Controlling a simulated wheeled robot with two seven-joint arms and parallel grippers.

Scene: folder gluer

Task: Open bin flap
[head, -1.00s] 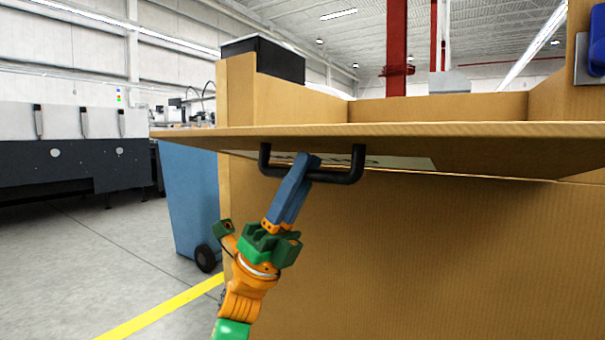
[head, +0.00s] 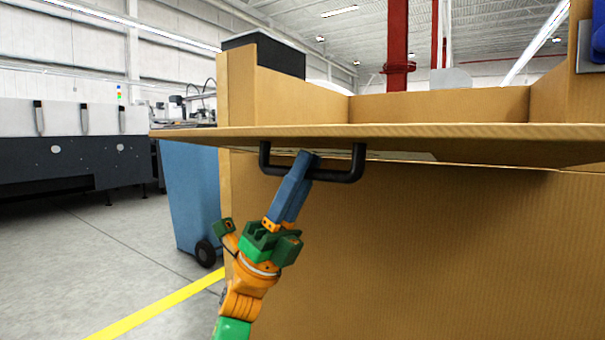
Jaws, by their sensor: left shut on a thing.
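The bin (head: 400,255) is a large brown cardboard box that fills the right and middle of the head view. Its flap (head: 480,131) sticks out toward me, close to level and seen nearly edge-on. A black bar handle (head: 344,175) hangs under the flap. My left gripper (head: 305,162), with blue fingers, reaches up from below and is shut on the handle near its middle. The fingertips partly cover the bar. My right gripper is not in view.
A blue wheeled bin (head: 188,195) stands just left of the box. A black-and-white machine (head: 75,150) is at the far left. A yellow line (head: 160,309) crosses the grey floor, which is clear at the lower left.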

